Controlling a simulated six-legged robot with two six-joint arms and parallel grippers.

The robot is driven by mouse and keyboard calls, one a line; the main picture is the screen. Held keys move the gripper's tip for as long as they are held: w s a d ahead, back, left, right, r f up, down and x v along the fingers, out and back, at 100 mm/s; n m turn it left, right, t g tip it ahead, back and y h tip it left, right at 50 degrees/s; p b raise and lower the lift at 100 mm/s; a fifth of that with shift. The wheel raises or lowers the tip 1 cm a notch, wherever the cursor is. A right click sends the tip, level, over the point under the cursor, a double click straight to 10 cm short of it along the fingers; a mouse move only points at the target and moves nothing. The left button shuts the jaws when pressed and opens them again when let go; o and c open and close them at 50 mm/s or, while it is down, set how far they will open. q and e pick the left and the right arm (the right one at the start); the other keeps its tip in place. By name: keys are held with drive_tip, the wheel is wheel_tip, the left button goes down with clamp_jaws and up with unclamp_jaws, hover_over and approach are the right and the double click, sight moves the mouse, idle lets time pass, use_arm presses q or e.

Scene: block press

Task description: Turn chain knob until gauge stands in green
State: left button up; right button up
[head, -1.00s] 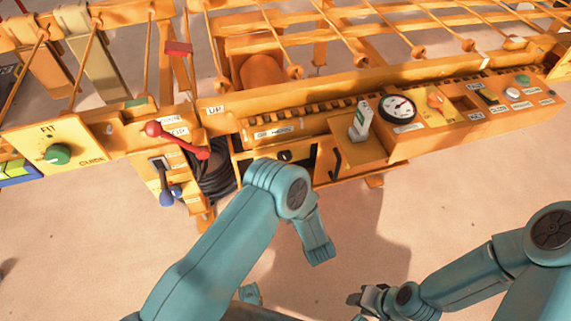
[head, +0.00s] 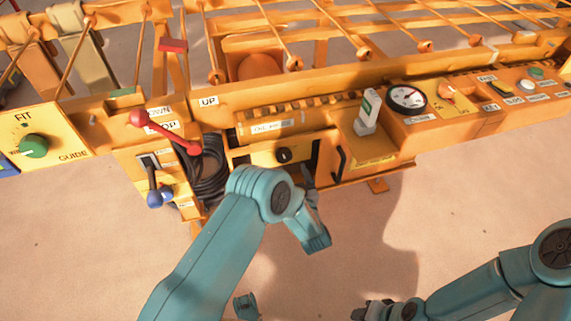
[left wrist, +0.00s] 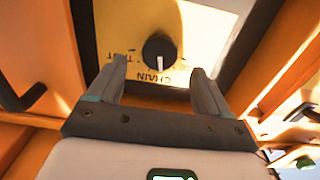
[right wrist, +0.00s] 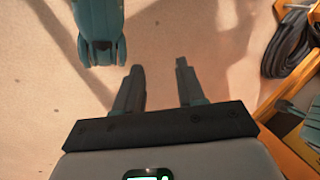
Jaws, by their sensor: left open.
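The black chain knob (head: 284,155) sits on a yellow panel in a recess of the orange machine. In the left wrist view the knob (left wrist: 158,50) has a white pointer line aimed down at the word CHAIN. My left gripper (left wrist: 159,68) is open, one finger on each side of the knob's near side, with gaps; its fingers look short of the knob. In the head view my arm partly hides it. The gauge (head: 407,97) is a round white dial with a black rim; its reading is too small to tell. My right gripper (right wrist: 158,68) is open and empty over bare floor.
A red-knobbed lever (head: 138,118), a blue-knobbed lever (head: 155,198) and black coiled hose (head: 208,170) are left of the recess. A grey-white lever (head: 367,112) stands right of it. A green FIT knob (head: 34,146) is far left. The floor in front is clear.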

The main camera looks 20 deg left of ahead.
sight(285, 159)
use_arm(q)
drive_tip(key=b+x, duration=0.1)
drive_tip(key=x, duration=0.4)
drive_tip(key=shift+f, duration=0.1)
drive_tip(key=shift+w+a+b, duration=0.3)
drive_tip(key=shift+w, duration=0.15)
use_arm(e)
drive_tip(key=shift+w+d+f+t, duration=0.1)
drive_tip(key=shift+w+f+t, duration=0.05)
drive_tip(key=shift+w+f, duration=0.35)
drive_tip(key=shift+w+d+f+t, duration=0.15)
drive_tip(key=shift+w+f, duration=0.1)
drive_tip(key=shift+f, duration=0.35)
use_arm(q)
drive_tip(key=c, duration=1)
use_arm(e)
drive_tip(key=shift+a, duration=0.1)
